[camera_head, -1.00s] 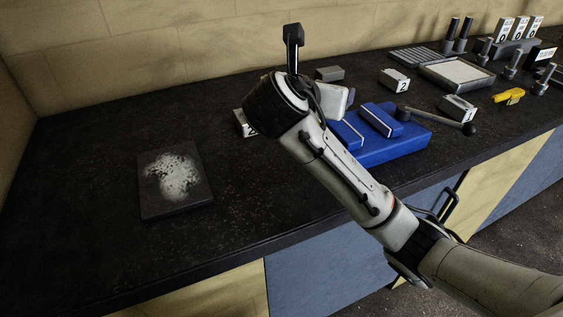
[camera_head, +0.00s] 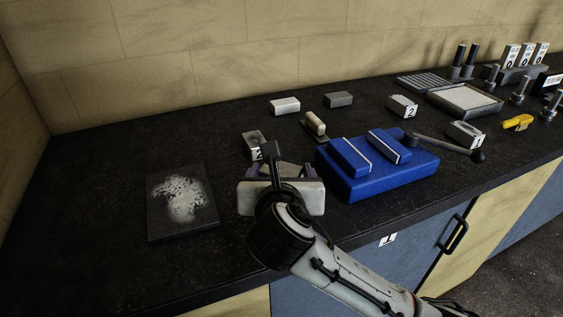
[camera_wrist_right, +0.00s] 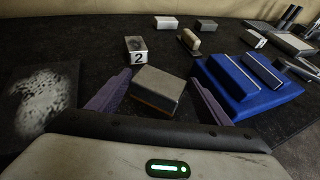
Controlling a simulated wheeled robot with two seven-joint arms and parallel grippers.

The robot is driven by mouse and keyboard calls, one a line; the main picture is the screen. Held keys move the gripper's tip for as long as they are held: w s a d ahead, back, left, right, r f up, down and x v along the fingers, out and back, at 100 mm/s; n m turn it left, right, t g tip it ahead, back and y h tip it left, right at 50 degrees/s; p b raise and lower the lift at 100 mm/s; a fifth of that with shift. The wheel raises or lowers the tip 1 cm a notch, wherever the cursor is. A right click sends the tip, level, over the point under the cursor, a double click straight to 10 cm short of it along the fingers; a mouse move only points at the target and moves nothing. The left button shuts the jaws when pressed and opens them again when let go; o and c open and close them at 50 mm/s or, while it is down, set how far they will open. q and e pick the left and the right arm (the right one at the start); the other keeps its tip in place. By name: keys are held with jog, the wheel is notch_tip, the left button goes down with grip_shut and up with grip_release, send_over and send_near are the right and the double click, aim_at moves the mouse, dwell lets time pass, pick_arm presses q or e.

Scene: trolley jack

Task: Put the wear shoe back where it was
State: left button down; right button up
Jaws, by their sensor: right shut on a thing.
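My right gripper (camera_head: 282,172) is over the bench, left of the blue fixture (camera_head: 375,184). In the right wrist view its two purple fingers (camera_wrist_right: 158,84) stand on either side of a grey block with a brownish lower edge (camera_wrist_right: 160,86), which looks like the wear shoe. The gripper is shut on this block. In the head view the block is mostly hidden by my wrist, so its height above the bench is unclear. The blue fixture carries two blue bars with pale strips and a lever with a black knob. My left gripper is not in view.
A plate with white powder (camera_head: 182,201) lies at left. A block marked 2 (camera_head: 254,144) lies just behind my gripper. A brush-like piece (camera_head: 315,125), a white block (camera_head: 285,106) and a grey block (camera_head: 338,99) lie farther back. The back left bench is clear.

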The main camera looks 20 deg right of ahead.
jog(key=shift+w+f, duration=0.1)
jog(key=shift+f, duration=1.4)
jog(key=shift+f, duration=0.1)
jog(key=o, duration=1.7)
jog(key=shift+f, duration=0.35)
jog(key=o, duration=0.4)
jog(key=shift+r, duration=0.1)
jog(key=shift+s+a+r, duration=0.1)
jog(key=shift+s+r, duration=0.05)
jog(key=shift+s, duration=0.2)
jog(key=v, duration=1.1)
jog(key=shift+s+r, duration=0.15)
jog(key=shift+s, duration=0.15)
